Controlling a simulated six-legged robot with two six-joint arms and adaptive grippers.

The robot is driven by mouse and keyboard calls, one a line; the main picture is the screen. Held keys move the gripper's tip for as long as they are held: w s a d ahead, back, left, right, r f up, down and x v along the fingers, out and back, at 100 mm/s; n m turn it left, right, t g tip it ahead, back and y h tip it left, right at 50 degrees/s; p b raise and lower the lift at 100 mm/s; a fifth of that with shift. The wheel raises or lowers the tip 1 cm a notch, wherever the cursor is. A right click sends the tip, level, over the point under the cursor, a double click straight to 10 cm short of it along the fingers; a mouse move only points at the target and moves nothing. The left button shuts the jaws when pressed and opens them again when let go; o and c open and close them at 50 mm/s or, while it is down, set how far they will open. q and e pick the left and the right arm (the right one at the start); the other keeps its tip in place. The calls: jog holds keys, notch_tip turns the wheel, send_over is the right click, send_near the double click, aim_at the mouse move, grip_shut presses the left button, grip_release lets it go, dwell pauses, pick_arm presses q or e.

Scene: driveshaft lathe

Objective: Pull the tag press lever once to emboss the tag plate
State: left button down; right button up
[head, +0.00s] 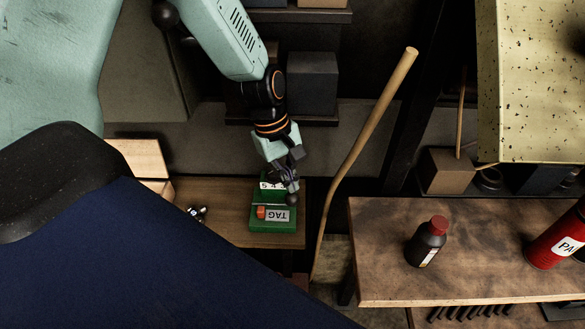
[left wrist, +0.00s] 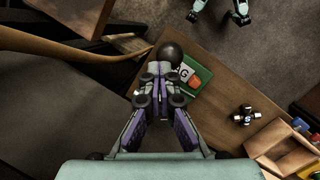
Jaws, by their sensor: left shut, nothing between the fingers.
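The green tag press (head: 272,226) sits at the right end of the wooden bench; its green body also shows in the left wrist view (left wrist: 201,76). A pale plate marked TAG (head: 278,216) lies on it beside a small orange block (head: 261,212). The lever's dark ball knob (head: 292,199) is at the press's right side and shows larger in the left wrist view (left wrist: 170,53). My left gripper (head: 289,184) is shut and empty, its fingertips right at the knob; I cannot tell whether they touch. The lever's rod is mostly hidden. My right gripper is not in view.
The bench (head: 225,213) also holds a small dark metallic item (head: 197,213) and an open wooden box (head: 142,160). A long wooden handle (head: 365,120) leans just right of the press. Another table (head: 470,240) carries a dark bottle (head: 426,245) and a red can (head: 556,240).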

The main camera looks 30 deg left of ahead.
pick_arm(q)
jog(key=shift+s+d+f, duration=0.4)
jog(key=shift+s+f, duration=0.2)
jog(key=shift+s, duration=0.1)
dwell(1.2)
jog(key=shift+w+r, duration=0.1)
dwell(0.4)
jog(key=shift+w+a+r+p, duration=0.3)
jog(key=shift+w+r, duration=0.15)
jog(key=shift+w+a+r+p, duration=0.5)
jog(key=shift+w+r, duration=0.1)
jog(key=shift+w, duration=0.2)
jog(key=shift+w+a+r+p, duration=0.4)
jog(key=shift+w+r+p, duration=0.15)
jog(key=shift+w, duration=0.2)
jog(key=shift+w+a+r, duration=0.5)
jog(key=shift+w+r, duration=0.3)
jog(key=shift+w, duration=0.1)
jog(key=shift+w+a+r, duration=0.5)
jog(key=shift+w+r, duration=0.3)
jog(key=shift+w, duration=0.05)
jog(key=shift+w+a+r, duration=0.5)
jog(key=shift+w+r, duration=0.25)
jog(key=shift+w, duration=0.1)
